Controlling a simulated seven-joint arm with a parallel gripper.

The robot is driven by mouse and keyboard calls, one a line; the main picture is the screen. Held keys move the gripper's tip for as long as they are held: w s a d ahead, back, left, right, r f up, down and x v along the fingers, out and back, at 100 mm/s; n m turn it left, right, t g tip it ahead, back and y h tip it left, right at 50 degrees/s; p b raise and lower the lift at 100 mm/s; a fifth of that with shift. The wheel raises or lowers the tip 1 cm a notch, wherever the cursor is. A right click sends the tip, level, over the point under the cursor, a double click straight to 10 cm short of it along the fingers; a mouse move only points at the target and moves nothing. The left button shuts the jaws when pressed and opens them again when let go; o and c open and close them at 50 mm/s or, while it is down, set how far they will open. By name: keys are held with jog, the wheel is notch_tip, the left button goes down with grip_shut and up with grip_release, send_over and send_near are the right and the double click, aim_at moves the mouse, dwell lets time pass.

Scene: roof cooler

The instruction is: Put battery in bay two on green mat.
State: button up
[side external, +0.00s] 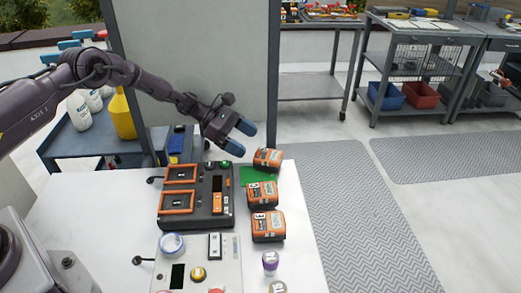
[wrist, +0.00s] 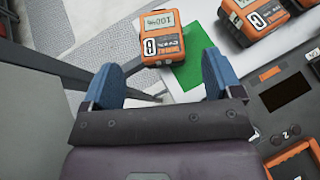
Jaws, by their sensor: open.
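My gripper (side external: 241,138) is open and empty, with blue fingers, in the air above and behind the charger; it also shows in the wrist view (wrist: 160,72). The dark charger (side external: 211,217) has two orange-framed bays, the rear one (side external: 181,166) and the front one (side external: 177,211). No battery stands up from either bay; their numbers are not readable. The green mat (side external: 258,177) lies right of the charger. An orange-and-black battery (side external: 267,160) is at its far edge, also in the wrist view (wrist: 162,30). A second battery (side external: 262,194) is at the near edge.
A third battery (side external: 268,226) stands nearer the front. A light panel device (side external: 225,262), a tape roll (side external: 172,243) and a purple-labelled container (side external: 270,262) occupy the front. A tall grey panel (side external: 205,80) rises behind my arm. The table's right edge is close to the batteries.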

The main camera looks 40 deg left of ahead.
jog(key=s+d+r+m+g+y, duration=0.1)
jog(key=s+r+m+y, duration=0.1)
jog(key=s+r+m, duration=0.45)
jog(key=s+r+m+g+y, duration=0.15)
jog(key=s+r, duration=0.25)
jog(key=r, duration=0.6)
jog(key=s+d+r+m+y, duration=0.1)
jog(key=s+r+m+y, duration=0.1)
jog(key=s+r+m, duration=0.45)
jog(key=s+a+r+m+t+y, duration=0.1)
jog(key=s+r+m+y, duration=0.1)
jog(key=s, duration=0.8)
jog(key=s+a+r+m+t+y, duration=0.1)
jog(key=s+r+m+t+y, duration=0.1)
jog(key=s+m, duration=0.4)
jog(key=s+r+y, duration=0.1)
jog(key=s+r, duration=0.1)
jog(key=s, duration=0.2)
jog(key=shift+s+a+r+y, duration=0.2)
jog(key=shift+s+a+y, duration=0.05)
jog(key=shift+a+y, duration=0.1)
